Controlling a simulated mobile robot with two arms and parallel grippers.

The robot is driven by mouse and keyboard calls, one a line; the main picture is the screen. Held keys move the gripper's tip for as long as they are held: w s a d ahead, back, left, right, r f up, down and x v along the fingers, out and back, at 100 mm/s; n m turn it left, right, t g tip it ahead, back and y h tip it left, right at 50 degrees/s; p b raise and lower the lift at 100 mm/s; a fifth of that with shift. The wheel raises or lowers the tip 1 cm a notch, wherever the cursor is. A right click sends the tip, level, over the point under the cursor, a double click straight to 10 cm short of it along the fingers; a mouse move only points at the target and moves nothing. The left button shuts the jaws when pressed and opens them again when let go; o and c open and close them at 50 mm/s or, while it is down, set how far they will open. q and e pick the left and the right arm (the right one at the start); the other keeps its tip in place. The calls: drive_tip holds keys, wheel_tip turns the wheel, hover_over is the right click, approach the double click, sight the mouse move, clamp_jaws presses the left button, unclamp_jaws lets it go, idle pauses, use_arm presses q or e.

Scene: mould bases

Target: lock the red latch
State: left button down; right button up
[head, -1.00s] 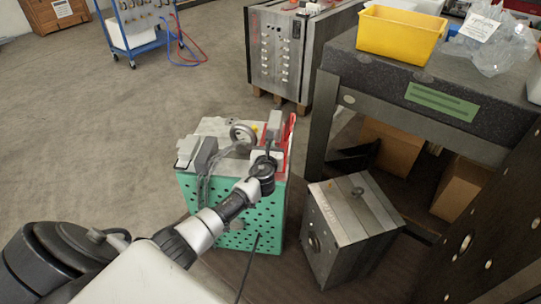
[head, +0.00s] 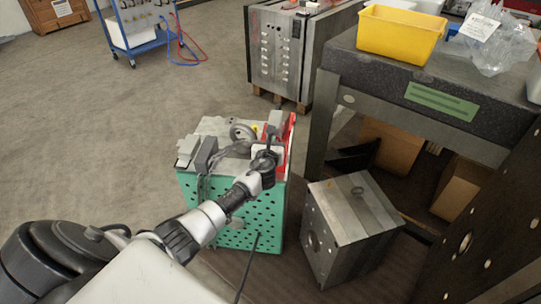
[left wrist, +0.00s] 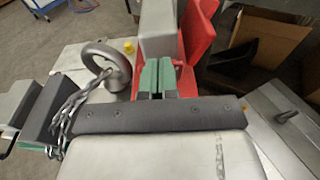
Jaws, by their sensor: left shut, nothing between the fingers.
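The red latch (head: 288,130) stands at the right edge of the top of a green perforated box (head: 240,238). In the left wrist view the red latch (left wrist: 198,35) has an upright arm leaning to the right and a lower red part behind my fingers. My left gripper (left wrist: 154,78) has its green-tipped fingers together with nothing between them, just in front of the latch and a grey block (left wrist: 157,18). In the head view my left gripper (head: 268,145) is over the box's right side. I cannot tell whether it touches the latch. My right gripper is not in view.
The box top also carries a metal lifting eye (head: 242,132), a chain (left wrist: 68,108) and grey blocks (head: 205,152). A steel mould block (head: 350,220) stands on the floor to the right. A granite-topped table (head: 375,68) with a yellow bin (head: 398,35) is behind it.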

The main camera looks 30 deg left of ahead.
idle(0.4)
use_arm(q)
drive_tip(key=p+v, duration=0.3)
drive_tip(key=v, duration=0.2)
drive_tip(key=shift+r+p, duration=0.1)
drive_tip(key=shift+p, duration=0.2)
idle(0.6)
drive_tip(key=s+d+f+n+g+h, duration=0.2)
drive_tip(key=s+d+f+n+g, duration=0.3)
drive_tip(key=s+f, duration=0.7)
drive_tip(key=s+f+n+g+h, duration=0.2)
drive_tip(key=s+f+n, duration=0.65)
drive_tip(key=f, duration=0.65)
drive_tip(key=s+d+f+n+g+h, duration=0.1)
drive_tip(key=s+d+f+n+g, duration=0.1)
drive_tip(key=s, duration=0.9)
drive_tip(key=s+d+f+n+g+h+p, duration=0.1)
drive_tip(key=s+d+f+n+g, duration=0.1)
drive_tip(key=s+d+f+n, duration=0.2)
drive_tip(key=s+d+f+n+g, duration=0.2)
drive_tip(key=s+f+n, duration=0.4)
drive_tip(key=s, duration=1.1)
drive_tip(key=d+n, duration=0.1)
drive_tip(key=n, duration=0.2)
drive_tip(key=shift+s+f+g+h, duration=0.15)
drive_tip(key=shift+s+g+h, duration=0.15)
drive_tip(key=shift+h, duration=0.1)
